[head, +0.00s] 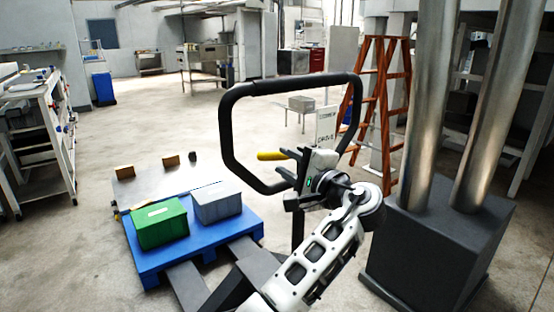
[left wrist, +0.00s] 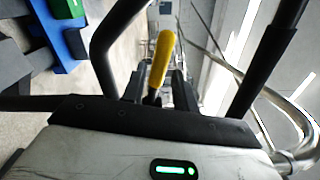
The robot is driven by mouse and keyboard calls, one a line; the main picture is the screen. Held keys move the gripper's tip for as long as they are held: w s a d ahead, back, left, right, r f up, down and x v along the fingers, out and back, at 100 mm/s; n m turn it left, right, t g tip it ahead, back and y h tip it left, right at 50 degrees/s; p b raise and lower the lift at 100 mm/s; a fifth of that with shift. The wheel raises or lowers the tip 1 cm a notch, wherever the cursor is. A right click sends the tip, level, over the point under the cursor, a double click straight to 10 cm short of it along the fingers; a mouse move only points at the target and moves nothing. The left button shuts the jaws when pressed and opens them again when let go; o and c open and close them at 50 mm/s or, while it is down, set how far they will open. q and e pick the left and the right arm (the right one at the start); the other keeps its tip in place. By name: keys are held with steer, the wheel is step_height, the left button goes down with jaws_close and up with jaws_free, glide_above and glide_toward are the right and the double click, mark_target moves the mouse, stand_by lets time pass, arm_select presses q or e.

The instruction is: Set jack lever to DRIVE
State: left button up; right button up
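The jack lever (head: 271,156) has a yellow grip and sticks out to the left inside the black loop handle (head: 229,125) of the pallet jack. A white label plate (head: 326,125) beside it carries small words, the lower one seeming to read DRIVE. My left gripper (head: 284,162) is at the lever. In the left wrist view, the yellow lever (left wrist: 161,60) stands between my two open fingers (left wrist: 157,88), with a gap visible on each side. The lever's base is partly hidden by the gripper. My right gripper is in neither view.
A blue pallet (head: 185,245) with a green box (head: 160,224) and a grey box (head: 217,203) sits at the jack's forks (head: 187,287). An orange ladder (head: 382,100) stands behind the handle. Open floor lies beyond.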

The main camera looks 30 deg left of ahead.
arm_select(q)
steer(key=b+v, duration=0.1)
steer(key=v, duration=1)
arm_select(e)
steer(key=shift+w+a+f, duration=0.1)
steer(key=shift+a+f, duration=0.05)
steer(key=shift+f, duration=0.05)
arm_select(q)
steer(key=shift+s+d, duration=0.1)
